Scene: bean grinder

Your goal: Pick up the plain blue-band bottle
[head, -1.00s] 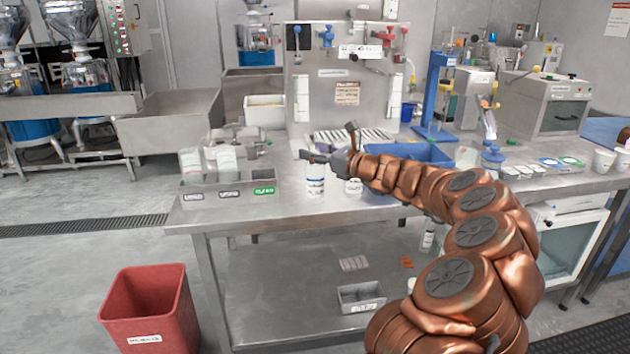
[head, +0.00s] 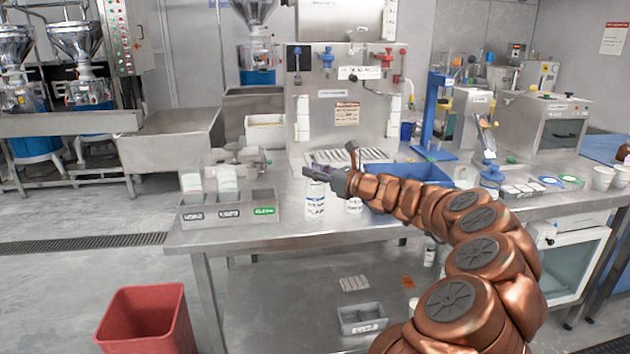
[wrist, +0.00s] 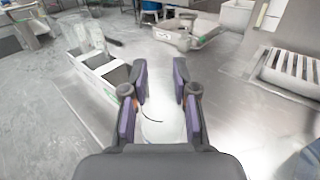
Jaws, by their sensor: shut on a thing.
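The white bottle (head: 315,203) with blue marks and dark lettering is upright at the front middle of the steel table in the head view. My gripper (head: 316,173) is at its top, shut on it. In the wrist view my gripper (wrist: 161,100) has its purple-padded fingers on both sides of a pale shape, the bottle (wrist: 163,128), hard to tell from the steel. I cannot tell whether its base touches the table. A second white bottle (head: 353,205) stands just to its right, partly behind my arm.
A grey sectioned tray (head: 228,214) with labelled compartments is close on the left. A blue tray (head: 408,171) lies behind my arm on the right. A dispenser panel (head: 345,95) rises behind. A red bin (head: 146,322) is on the floor.

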